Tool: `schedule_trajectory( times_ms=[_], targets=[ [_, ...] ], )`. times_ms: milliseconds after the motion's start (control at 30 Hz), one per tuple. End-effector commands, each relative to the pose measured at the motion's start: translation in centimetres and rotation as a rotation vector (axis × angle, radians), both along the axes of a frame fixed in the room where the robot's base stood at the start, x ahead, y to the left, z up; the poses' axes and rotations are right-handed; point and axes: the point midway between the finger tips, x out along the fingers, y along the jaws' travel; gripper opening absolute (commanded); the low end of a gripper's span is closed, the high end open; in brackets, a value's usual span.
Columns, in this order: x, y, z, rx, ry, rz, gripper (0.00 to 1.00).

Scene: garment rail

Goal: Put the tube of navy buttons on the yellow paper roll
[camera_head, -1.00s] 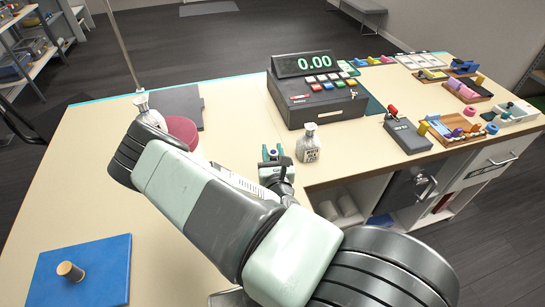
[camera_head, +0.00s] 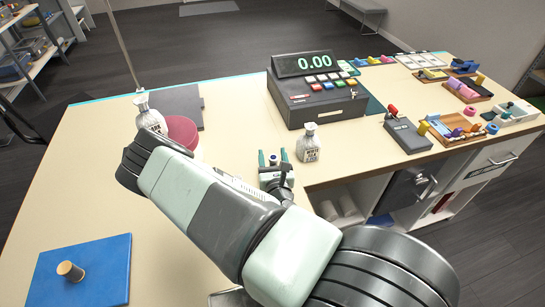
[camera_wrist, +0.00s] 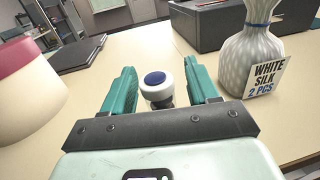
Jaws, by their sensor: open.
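The tube of navy buttons (camera_wrist: 158,88) shows in the wrist view as a small upright piece with a white rim and a navy top. It stands between the teal fingers of my gripper (camera_wrist: 160,76), which is open, with gaps on both sides.
A "WHITE SILK" bag (camera_wrist: 255,52) stands close to the right finger. A red-topped round object (camera_wrist: 28,85) is at the left. A cash register (camera_head: 316,100) stands behind. A blue mat (camera_head: 88,272) with a cork-coloured peg lies at front left.

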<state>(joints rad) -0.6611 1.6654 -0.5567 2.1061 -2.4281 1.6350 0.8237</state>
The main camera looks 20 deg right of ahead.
Motion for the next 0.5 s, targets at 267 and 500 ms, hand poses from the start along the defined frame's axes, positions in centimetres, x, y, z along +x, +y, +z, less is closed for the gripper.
schedule_trajectory(
  times_ms=[267, 500],
  targets=[
    [-4.1, 0.6, 0.1, -0.001, 0.004, -0.001, 0.59],
    [-9.1, 1.4, 0.1, -0.001, 0.004, 0.000, 0.59]
  ],
)
